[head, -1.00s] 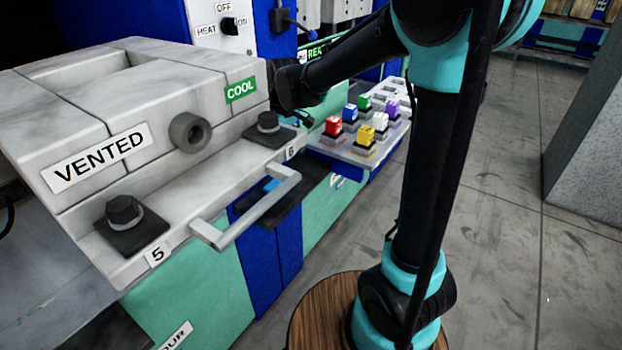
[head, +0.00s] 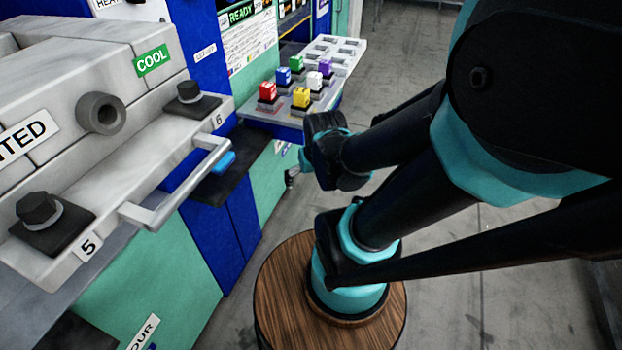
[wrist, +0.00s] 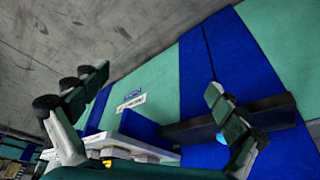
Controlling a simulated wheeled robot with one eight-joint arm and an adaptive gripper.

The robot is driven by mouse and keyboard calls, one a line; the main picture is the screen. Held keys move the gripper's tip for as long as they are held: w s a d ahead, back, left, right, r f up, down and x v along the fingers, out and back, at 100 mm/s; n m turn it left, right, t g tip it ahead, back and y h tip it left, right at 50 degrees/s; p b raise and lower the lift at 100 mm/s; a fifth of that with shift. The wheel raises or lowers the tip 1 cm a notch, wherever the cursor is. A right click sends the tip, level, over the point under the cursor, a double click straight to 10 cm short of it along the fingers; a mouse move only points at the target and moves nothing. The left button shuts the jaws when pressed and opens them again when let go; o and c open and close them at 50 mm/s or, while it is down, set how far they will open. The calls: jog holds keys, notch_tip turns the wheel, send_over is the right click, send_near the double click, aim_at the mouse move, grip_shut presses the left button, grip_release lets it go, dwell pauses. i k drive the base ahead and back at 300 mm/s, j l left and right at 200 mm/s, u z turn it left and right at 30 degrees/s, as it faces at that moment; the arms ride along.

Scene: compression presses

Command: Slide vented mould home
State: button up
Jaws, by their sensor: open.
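The vented mould (head: 60,85) is a grey block at the left of the head view. Its label is cut by the frame edge to "TED", and a green COOL tag is on it. A pale bar handle (head: 185,185) sticks out from the front of its base plate, between the black bolt clamps marked 5 (head: 40,215) and 6 (head: 190,97). My gripper (head: 292,176) is right of the handle and apart from it, mostly hidden by my wrist. In the wrist view my gripper (wrist: 158,85) shows its two fingers spread with nothing between them.
A dark ledge (head: 218,187) with a blue piece (head: 223,162) juts out below the plate; the ledge also shows in the wrist view (wrist: 275,112). A panel of coloured blocks (head: 268,120) stands beyond.

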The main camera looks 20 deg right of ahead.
aim_at(93, 118)
jog(key=l+u, duration=0.1)
jog(key=u, duration=0.35)
jog(key=k+u, duration=0.1)
jog(key=u, duration=0.3)
jog(key=k+l+u, duration=0.1)
jog(key=u, duration=0.8)
jog(key=k+l, duration=0.05)
